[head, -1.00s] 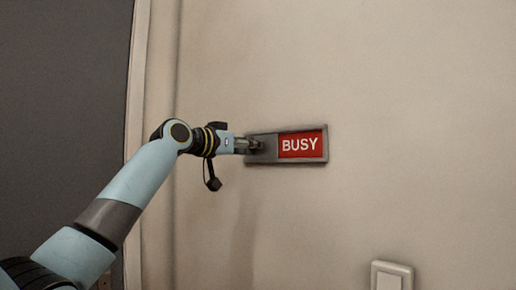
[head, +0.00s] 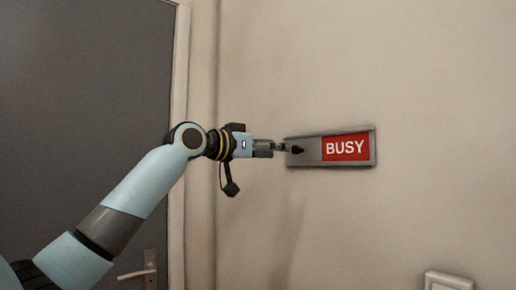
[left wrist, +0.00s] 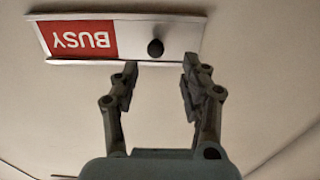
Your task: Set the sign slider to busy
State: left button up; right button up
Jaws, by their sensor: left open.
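The sign (head: 312,152) is a grey-framed plate on the wall, with a red panel reading BUSY (head: 346,147) on its right side. Its grey slider cover is on the left side, with a dark round knob (head: 297,150). In the left wrist view the sign (left wrist: 180,38) appears upside down, with the knob (left wrist: 155,47) on the bare grey part. My left gripper (head: 283,148) is at the sign's left end. In the left wrist view its fingers (left wrist: 160,67) are apart and empty, short of the knob. My right gripper is not in view.
A dark grey door (head: 80,110) with a lever handle (head: 138,274) and a pale frame (head: 180,150) stands at the left. A white wall switch (head: 448,281) is at the lower right. The wall around the sign is otherwise bare.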

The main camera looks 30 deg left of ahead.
pick_arm(q)
jog(key=v, duration=0.5)
jog(key=shift+s+a, duration=0.1)
jog(key=shift+s, duration=0.3)
